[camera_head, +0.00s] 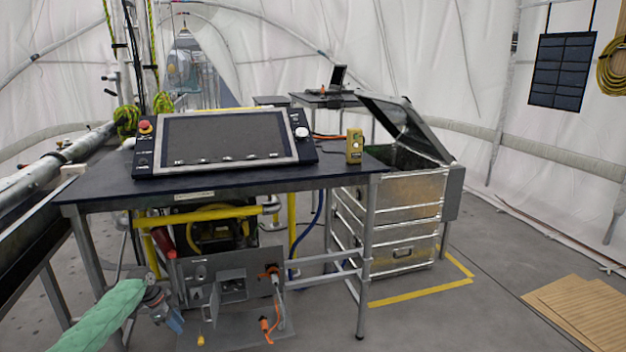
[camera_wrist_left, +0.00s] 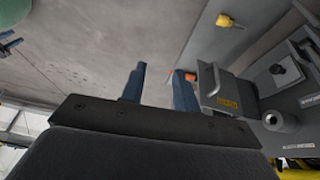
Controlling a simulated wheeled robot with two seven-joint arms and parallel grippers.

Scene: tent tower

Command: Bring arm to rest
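My left arm, in a green sleeve, comes in from the lower left of the head view. My left gripper (camera_head: 175,322) hangs low in front of the table, left of the grey panel box (camera_head: 232,290). In the left wrist view its two blue fingers (camera_wrist_left: 160,88) stand apart with a gap between them and nothing held. Beyond the fingers are the floor and the grey box, which has a metal handle. I cannot tell from these views whether the fingers touch the box. My right gripper is not in view.
A dark table (camera_head: 230,186) carries a control console (camera_head: 225,140) and a yellow device (camera_head: 354,146). Metal drawers with a raised lid (camera_head: 400,215) stand to the right. Orange plugs (camera_head: 266,325) hang at the grey box. Open floor (camera_head: 460,325) lies at right.

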